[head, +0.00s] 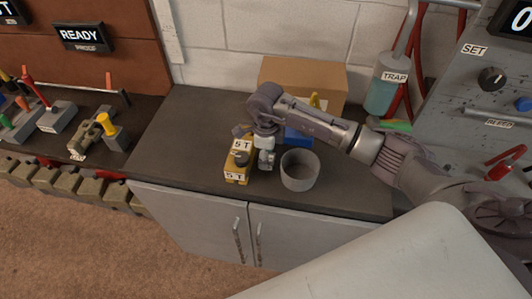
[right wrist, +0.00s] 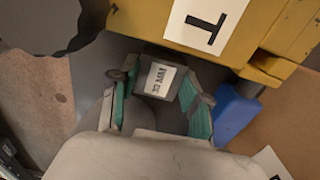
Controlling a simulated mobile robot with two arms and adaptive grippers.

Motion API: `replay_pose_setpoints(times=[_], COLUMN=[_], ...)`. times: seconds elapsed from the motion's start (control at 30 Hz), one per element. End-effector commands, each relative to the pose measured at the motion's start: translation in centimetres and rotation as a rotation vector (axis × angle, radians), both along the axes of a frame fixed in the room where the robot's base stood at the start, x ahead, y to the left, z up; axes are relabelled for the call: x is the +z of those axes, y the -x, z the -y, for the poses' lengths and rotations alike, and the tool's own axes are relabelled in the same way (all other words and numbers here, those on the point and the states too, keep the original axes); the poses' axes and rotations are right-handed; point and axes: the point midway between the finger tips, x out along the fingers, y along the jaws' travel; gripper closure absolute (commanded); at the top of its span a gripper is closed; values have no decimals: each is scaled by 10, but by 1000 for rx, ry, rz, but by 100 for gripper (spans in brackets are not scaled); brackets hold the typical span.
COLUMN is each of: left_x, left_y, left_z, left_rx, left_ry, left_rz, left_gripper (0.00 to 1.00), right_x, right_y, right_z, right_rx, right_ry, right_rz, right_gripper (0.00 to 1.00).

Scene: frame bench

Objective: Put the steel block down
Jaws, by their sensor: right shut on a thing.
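My right gripper (head: 266,158) reaches down over the dark bench top from the right. In the right wrist view its teal-padded fingers (right wrist: 158,92) are shut on the steel block (right wrist: 160,78), a small grey block with a white label. In the head view the block is hard to tell from the fingers. A yellow fixture marked "5 T" (head: 233,178) stands just left of the gripper; its yellow body and label also show in the right wrist view (right wrist: 285,30). I cannot tell whether the block touches the fixture or the bench. My left gripper is not in view.
A grey round pot (head: 300,172) stands close right of the gripper. Behind are a blue object (head: 298,137) and a cardboard box (head: 302,80). A TRAP bottle (head: 383,92) stands at the back right. The bench top (head: 185,140) is clear left of the fixture.

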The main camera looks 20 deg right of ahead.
Motion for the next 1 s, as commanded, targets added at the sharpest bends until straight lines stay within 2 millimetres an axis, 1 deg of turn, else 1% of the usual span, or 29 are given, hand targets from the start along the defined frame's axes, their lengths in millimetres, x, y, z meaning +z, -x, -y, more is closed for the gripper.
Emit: replay_pose_setpoints(times=[0.13,0.23,0.27,0.3,0.4,0.67,0.77,0.8,0.87,1.0], left_x=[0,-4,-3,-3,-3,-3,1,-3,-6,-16], left_y=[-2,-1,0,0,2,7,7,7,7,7], left_z=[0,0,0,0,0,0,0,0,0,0], left_rx=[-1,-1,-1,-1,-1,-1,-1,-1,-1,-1], left_ry=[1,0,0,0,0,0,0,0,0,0], left_rz=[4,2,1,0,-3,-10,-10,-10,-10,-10], left_gripper=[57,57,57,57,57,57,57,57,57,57], right_x=[2,-2,-2,-1,-1,-1,3,5,12,38], right_y=[-1,-1,-1,-1,0,0,0,-1,-2,-2], right_z=[0,0,0,0,0,0,0,0,0,1], right_rx=[0,0,0,0,-1,-1,-1,0,0,1], right_ry=[-1,-1,0,0,0,0,-1,-1,-1,0], right_rz=[3,3,1,1,1,0,1,3,4,7], right_gripper=[100,100,49,43,28,28,28,28,28,28])
